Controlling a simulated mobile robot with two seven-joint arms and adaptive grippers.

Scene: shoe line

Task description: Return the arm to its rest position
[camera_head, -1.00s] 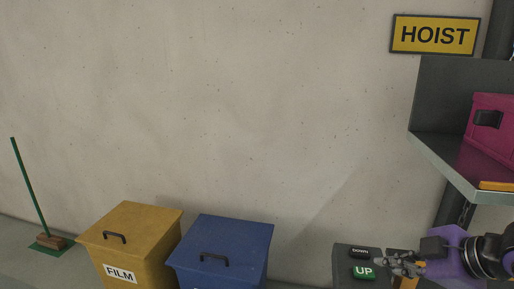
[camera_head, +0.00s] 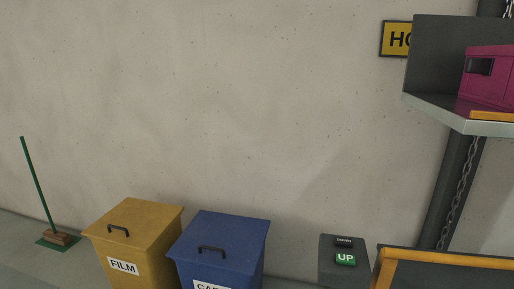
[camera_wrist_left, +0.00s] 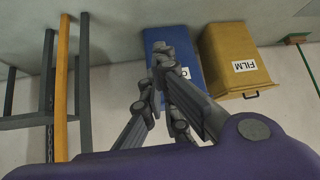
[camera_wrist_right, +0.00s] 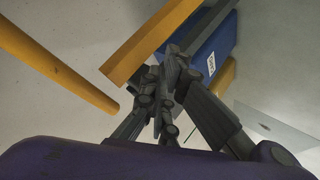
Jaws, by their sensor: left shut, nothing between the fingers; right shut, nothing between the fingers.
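My left gripper (camera_wrist_left: 165,70) shows in the left wrist view with its fingers shut and empty. The blue bin and yellow bin lie beyond it there, apart from it. My right gripper (camera_wrist_right: 163,95) shows in the right wrist view, shut and empty, with orange bars close to its fingertips in the picture. Neither gripper is in the head view. Nothing touches the buttons.
A raised hoist platform (camera_head: 440,110) carries a magenta crate (camera_head: 491,78) and partly covers the HOIST sign (camera_head: 393,39). An orange rail (camera_head: 440,257) stands at lower right. The yellow FILM bin (camera_head: 138,217) and blue bin (camera_head: 222,232) stand by the wall, with a broom (camera_head: 38,185) at left.

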